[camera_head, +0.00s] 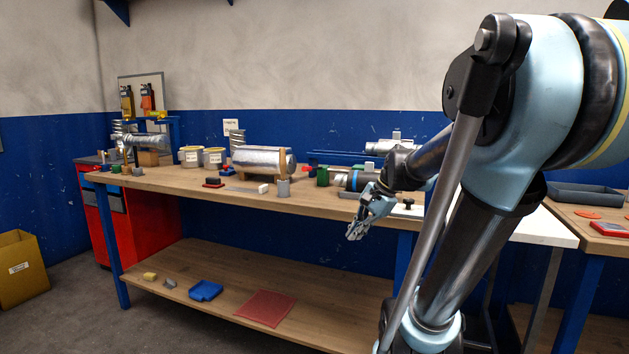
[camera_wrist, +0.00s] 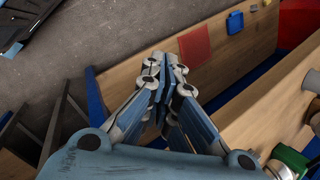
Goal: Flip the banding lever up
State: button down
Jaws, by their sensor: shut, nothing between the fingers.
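I cannot pick out the banding lever for sure. A device with a green block (camera_head: 322,176) and a blue and grey cylinder (camera_head: 352,181) stands at the bench's right part; any lever on it is too small to tell. A green part also shows at the lower right of the wrist view (camera_wrist: 288,156). My gripper (camera_head: 356,232) is shut and empty, just off the front edge of the bench, to the right of and lower than the green block. In the wrist view my gripper (camera_wrist: 165,66) has its fingers together above the lower shelf.
A silver duct (camera_head: 262,160) lies in a wooden cradle on the workbench (camera_head: 220,192), with tins (camera_head: 190,157) to its left. The lower shelf (camera_head: 330,300) holds a red mat (camera_head: 264,308) and a blue tray (camera_head: 206,290). A cardboard box (camera_head: 20,270) stands at left.

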jog(key=w+a+r+m+y, duration=0.1)
jog(key=w+r+m+y, duration=0.1)
jog(key=w, duration=0.5)
jog(key=w+a+r+m+y, duration=0.1)
jog(key=w+r+m+y, duration=0.1)
jog(key=w+r+m, duration=0.3)
jog(key=w+a+r+m+t+y, duration=0.1)
jog(key=w+r+m, duration=0.3)
jog(key=w, duration=0.7)
jog(key=shift+w+a+m+y, duration=0.15)
jog(key=shift+a+m+y, duration=0.4)
jog(key=shift+m+y, duration=0.2)
jog(key=shift+f, duration=0.1)
jog(key=x, duration=0.9)
jog(key=shift+a+f, duration=0.15)
jog(key=shift+a, duration=0.05)
jog(key=shift+w+a, duration=0.15)
jog(key=shift+a, duration=0.1)
jog(key=shift+w+a+r, duration=0.1)
jog(key=shift+w+r, duration=0.1)
jog(key=shift+r, duration=0.75)
jog(key=shift+w+a+r, duration=0.1)
jog(key=shift+w+r, duration=0.1)
jog(key=shift+r, duration=0.7)
